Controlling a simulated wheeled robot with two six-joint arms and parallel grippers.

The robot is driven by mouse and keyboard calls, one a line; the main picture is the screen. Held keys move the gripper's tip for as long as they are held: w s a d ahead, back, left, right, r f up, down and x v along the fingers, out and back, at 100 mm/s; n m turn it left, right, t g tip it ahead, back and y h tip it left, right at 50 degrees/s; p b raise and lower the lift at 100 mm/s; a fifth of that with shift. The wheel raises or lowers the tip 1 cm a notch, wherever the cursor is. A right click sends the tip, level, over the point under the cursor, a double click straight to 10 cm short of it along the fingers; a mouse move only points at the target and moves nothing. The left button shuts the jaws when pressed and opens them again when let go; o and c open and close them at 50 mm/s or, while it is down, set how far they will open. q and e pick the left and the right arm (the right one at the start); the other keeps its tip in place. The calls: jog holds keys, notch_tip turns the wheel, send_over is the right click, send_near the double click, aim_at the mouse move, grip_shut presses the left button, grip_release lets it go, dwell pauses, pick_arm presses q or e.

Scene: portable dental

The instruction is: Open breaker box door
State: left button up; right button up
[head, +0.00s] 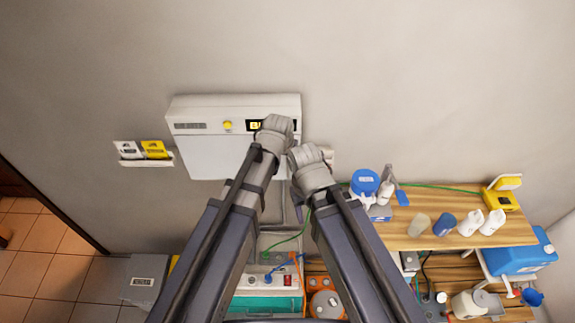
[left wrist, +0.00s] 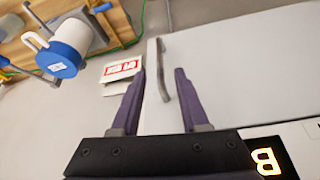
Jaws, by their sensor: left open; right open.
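My left gripper (head: 278,130) is at the right part of the box, over the lit label. In the left wrist view, the open left fingers (left wrist: 157,95) are on either side of the grey door handle (left wrist: 162,80), apart from it as far as I can tell. The white door panel (left wrist: 245,70) lies to the right. My right gripper (head: 310,165) is just right of the box; its fingers are mostly hidden.
A wooden shelf (head: 450,237) at the right holds bottles, a blue-lidded jar (head: 364,182) and a yellow device (head: 502,194). A small card holder (head: 147,161) is left of the box. Equipment with cables stands below my arms. The wall above is clear.

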aim_at(287, 165)
pick_arm(q)
jog(key=shift+b+x, duration=3.55)
jog(key=shift+x, duration=0.4)
grip_shut()
jog(key=shift+s, duration=0.1)
